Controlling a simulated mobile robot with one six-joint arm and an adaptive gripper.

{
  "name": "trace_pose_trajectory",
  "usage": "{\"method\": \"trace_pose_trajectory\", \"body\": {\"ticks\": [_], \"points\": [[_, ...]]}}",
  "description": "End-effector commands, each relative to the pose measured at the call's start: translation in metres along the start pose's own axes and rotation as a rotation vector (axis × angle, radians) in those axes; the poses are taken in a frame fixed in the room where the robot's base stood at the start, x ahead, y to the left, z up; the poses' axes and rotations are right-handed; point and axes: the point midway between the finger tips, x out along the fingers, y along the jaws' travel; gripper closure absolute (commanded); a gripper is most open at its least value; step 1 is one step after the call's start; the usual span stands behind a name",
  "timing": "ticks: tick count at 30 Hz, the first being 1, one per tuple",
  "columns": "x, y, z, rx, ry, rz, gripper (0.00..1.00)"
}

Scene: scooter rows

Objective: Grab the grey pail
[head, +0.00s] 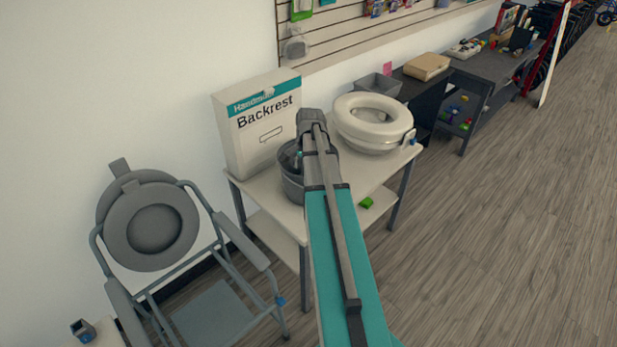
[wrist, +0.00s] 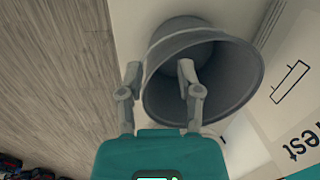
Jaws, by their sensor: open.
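The grey pail (head: 291,186) stands upright on the white table, in front of the Backrest box, partly hidden behind my arm in the head view. In the wrist view the pail (wrist: 235,88) fills the upper middle, its dark open mouth facing the camera. My gripper (wrist: 161,72) is open at the pail's rim. One finger shows over the pail's mouth and the other outside its left side, with the rim between them in the picture. I cannot tell how deep the fingers reach or whether they touch.
The white Backrest box (head: 262,122) stands close behind the pail. A white toilet seat (head: 345,115) is to the right on the same table (head: 368,178). A grey commode chair (head: 215,305) stands to the left. A grey bin (head: 378,85) sits farther back. Floor at right is clear.

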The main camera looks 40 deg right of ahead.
Motion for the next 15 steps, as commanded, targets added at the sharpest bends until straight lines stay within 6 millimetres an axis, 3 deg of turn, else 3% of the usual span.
{"method": "trace_pose_trajectory", "body": {"ticks": [1, 6, 9, 15], "points": [[-0.005, 0.004, -0.022, 0.063, 0.001, -0.007, 0.54], [-0.015, 0.021, -0.067, 0.233, 0.003, -0.028, 0.54], [-0.018, 0.028, -0.084, 0.298, 0.003, -0.035, 0.54], [-0.021, 0.035, -0.097, 0.351, 0.004, -0.042, 0.54]]}}
